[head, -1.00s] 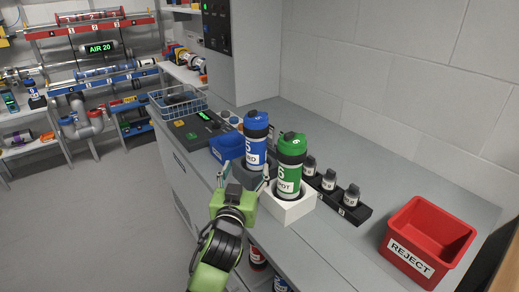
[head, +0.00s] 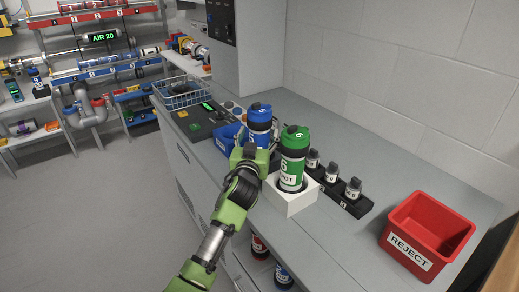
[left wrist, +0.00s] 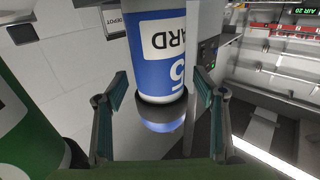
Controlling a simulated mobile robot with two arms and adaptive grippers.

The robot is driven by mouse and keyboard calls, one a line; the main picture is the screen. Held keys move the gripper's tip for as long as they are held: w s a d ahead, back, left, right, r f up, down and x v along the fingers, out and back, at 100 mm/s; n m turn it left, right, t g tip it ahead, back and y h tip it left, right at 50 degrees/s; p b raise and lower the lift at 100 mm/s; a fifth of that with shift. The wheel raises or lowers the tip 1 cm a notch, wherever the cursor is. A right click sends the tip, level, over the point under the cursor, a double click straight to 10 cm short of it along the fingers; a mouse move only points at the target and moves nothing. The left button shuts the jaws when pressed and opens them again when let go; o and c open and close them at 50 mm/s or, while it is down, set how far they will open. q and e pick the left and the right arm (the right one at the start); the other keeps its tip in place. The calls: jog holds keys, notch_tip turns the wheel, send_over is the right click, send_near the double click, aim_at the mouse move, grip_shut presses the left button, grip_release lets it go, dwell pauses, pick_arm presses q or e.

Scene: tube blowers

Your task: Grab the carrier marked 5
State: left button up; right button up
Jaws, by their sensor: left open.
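The carrier marked 5 (head: 259,118) is blue with a white label and a dark cap rim. It stands upright at the back of the counter, partly hidden by my left gripper (head: 252,152). In the left wrist view the carrier (left wrist: 158,50) shows a 5 and the letters "ARD", upside down. It lies between the two fingers of my left gripper (left wrist: 160,92), which is open, with a gap visible at each side. A green carrier (head: 292,158) stands upright in a white holder (head: 292,203) just to the right. My right gripper is not in view.
A black rack (head: 352,205) with several small dark bottles stands right of the white holder. A red REJECT bin (head: 428,232) is at the right. A blue bin (head: 226,138), a control panel (head: 203,121) and a wire basket (head: 182,95) are to the left.

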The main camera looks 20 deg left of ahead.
pick_arm(q)
jog(key=shift+w+a, duration=0.15)
jog(key=shift+w, duration=0.95)
jog(key=c, duration=1.8)
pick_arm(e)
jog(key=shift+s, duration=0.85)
